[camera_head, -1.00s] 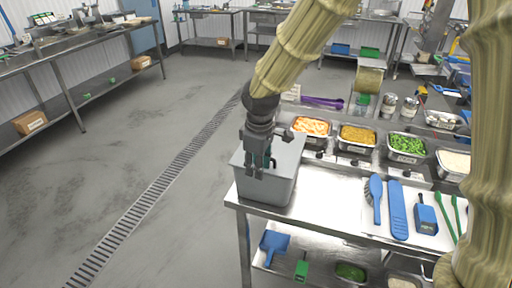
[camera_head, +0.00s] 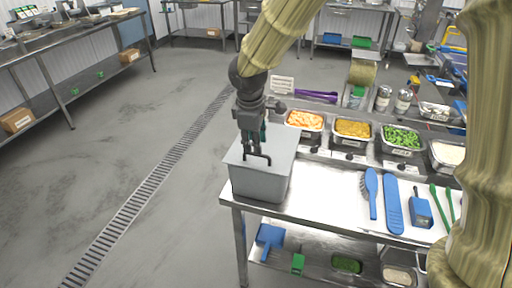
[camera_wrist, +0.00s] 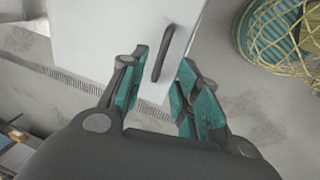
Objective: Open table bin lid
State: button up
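The table bin (camera_head: 262,184) is a grey box at the left end of the steel table. Its flat grey lid (camera_head: 278,140) lies on top and looks closed. A dark bar handle (camera_head: 258,158) stands on the lid near its front left. My gripper (camera_head: 252,148) is above the lid, pointing down at the handle. In the wrist view my gripper (camera_wrist: 160,90) is open, with teal finger pads apart on either side of the handle (camera_wrist: 163,54). The handle lies between or just beyond the fingertips; I cannot tell whether they touch it. The lid (camera_wrist: 110,35) fills the upper middle there.
Food trays (camera_head: 352,130) line the back of the table (camera_head: 325,190). A blue brush (camera_head: 371,192) and other blue and green tools lie at the right. A blue dustpan (camera_head: 269,238) is on the lower shelf. Floor left is open.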

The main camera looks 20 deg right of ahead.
jog(key=shift+w+d+f+p, duration=0.15)
jog(key=shift+f, duration=0.85)
jog(key=shift+w+d+f+p, duration=0.15)
jog(key=shift+f, duration=0.85)
grip_shut()
